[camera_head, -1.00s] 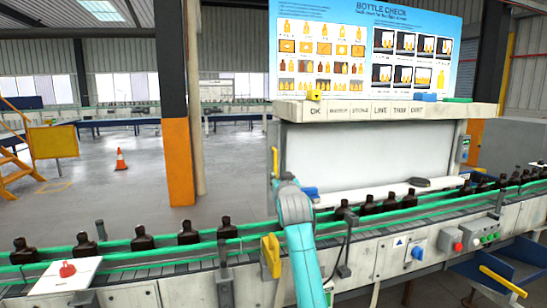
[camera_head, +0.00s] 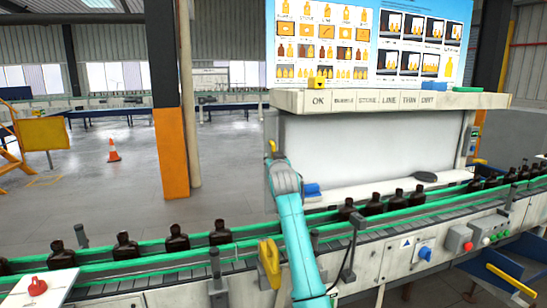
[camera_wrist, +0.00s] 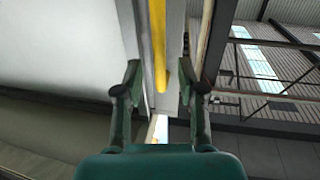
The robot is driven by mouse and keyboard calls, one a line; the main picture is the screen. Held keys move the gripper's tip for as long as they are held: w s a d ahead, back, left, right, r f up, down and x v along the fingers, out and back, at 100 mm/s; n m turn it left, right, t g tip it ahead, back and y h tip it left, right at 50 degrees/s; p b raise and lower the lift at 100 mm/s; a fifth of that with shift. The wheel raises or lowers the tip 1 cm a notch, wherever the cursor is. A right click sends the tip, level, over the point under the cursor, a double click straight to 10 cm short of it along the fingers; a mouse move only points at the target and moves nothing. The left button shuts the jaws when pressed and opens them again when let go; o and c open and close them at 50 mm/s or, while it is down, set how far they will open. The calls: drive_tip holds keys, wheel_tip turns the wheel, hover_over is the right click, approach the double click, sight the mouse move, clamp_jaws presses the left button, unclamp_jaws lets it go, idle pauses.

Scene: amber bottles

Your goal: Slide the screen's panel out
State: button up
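The screen (camera_head: 375,148) is a large pale grey panel in a frame behind the conveyor, under a shelf. A yellow bar handle (camera_head: 272,146) stands at its left edge. In the wrist view the handle (camera_wrist: 157,40) runs down from the top between my fingers. Its lower end shows near the fingertips' level. My gripper (camera_wrist: 160,85) is open, with one finger on each side of the handle and a visible gap to both. In the head view my gripper is small and mostly hidden behind my wrist, just below the handle.
A conveyor with green rails (camera_head: 140,250) and several amber bottles (camera_head: 220,232) runs in front of the screen. A yellow part (camera_head: 269,262) stands at the conveyor's near side, beside my arm. The floor left of the screen is open, with an orange post (camera_head: 171,153).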

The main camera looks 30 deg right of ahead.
drive_tip(key=shift+x, duration=1.7)
clamp_jaws()
